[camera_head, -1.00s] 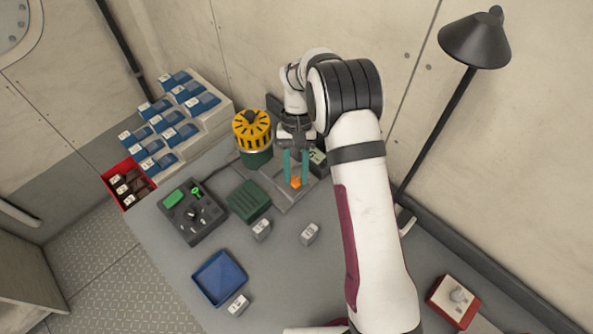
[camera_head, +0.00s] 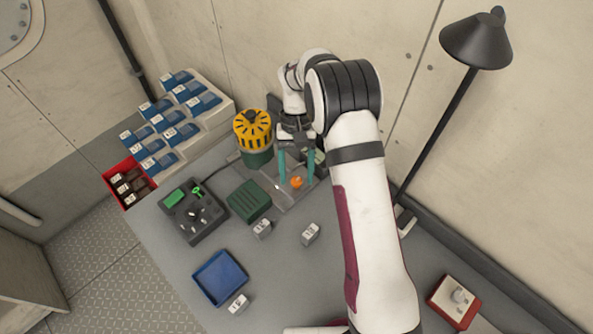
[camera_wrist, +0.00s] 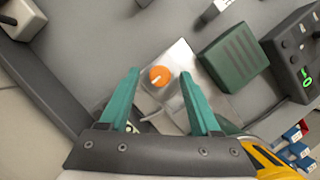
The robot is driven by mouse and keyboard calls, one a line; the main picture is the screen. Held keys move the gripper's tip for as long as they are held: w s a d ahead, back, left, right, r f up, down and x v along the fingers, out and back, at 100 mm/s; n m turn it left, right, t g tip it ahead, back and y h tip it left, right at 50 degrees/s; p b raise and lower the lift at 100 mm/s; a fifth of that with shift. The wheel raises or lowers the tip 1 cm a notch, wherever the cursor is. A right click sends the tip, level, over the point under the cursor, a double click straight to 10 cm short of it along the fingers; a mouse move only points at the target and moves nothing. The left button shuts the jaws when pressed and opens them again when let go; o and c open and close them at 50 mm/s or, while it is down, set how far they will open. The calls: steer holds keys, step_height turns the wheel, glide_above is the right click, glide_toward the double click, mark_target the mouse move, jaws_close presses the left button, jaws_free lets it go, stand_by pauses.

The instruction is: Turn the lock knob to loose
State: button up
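The orange lock knob (camera_head: 297,182) sits on a light grey metal plate (camera_head: 286,200) near the back of the table. In the wrist view the knob (camera_wrist: 159,75) is round, with a small pale mark on it, on the shiny plate (camera_wrist: 176,58). My gripper (camera_head: 297,181) has two teal fingers, spread apart. In the wrist view the open gripper (camera_wrist: 161,74) has one fingertip on each side of the knob, with a visible gap on both sides. I cannot tell the fingertips' exact height against the knob. No lettering for loose is readable.
A yellow-topped green canister (camera_head: 253,135) stands close left of the gripper. A ribbed green box (camera_head: 249,201) and a dark control box (camera_head: 193,212) lie further left. Small grey blocks (camera_head: 310,234) and a blue tray (camera_head: 219,279) are in front. The table's front middle is clear.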

steer(key=v, duration=1.5)
steer(key=shift+r, duration=0.4)
